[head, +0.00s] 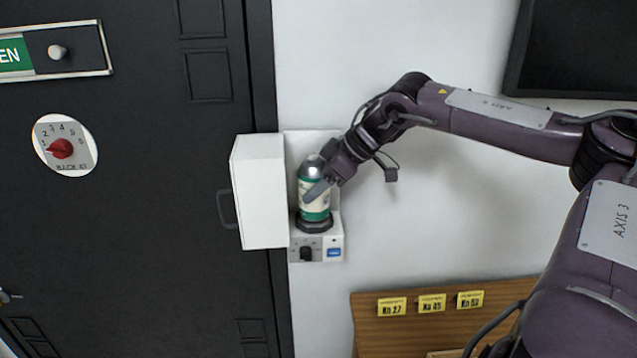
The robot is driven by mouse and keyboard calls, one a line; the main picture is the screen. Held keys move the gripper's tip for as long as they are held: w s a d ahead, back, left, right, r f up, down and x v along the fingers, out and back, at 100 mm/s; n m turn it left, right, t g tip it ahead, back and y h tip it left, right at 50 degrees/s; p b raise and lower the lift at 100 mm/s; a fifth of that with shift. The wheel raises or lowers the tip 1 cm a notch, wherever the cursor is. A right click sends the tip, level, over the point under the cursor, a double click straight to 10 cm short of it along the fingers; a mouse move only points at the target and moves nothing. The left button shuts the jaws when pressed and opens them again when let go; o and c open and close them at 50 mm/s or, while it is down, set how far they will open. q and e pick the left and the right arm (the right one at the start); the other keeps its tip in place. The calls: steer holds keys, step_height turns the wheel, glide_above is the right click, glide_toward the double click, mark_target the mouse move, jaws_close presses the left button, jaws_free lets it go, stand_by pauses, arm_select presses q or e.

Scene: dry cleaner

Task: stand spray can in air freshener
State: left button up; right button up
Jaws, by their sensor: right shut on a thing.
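The air freshener (322,244) is a white wall-mounted unit with its door (262,195) swung open to the left. It has a dark round base ring, a black knob and a blue button. The spray can (315,209), green and cream with a silver top, is upright inside the unit, just above or on the dark ring; I cannot tell whether it touches. My right gripper (318,188) is shut on the spray can, reaching in from the upper right. My left gripper is not in view.
A dark door (150,240) with a red dial (61,148) and a sign fills the left. A wooden board (430,325) with yellow tags is at the lower right. A dark screen (580,50) hangs at the upper right. The wall below the unit is bare.

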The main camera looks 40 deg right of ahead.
steer(key=shift+d+f, duration=0.15)
steer(key=shift+f, duration=0.45)
steer(key=shift+f, duration=0.3)
steer(key=o, duration=1.3)
steer(key=shift+c, duration=0.2)
steer(key=shift+r, duration=0.1)
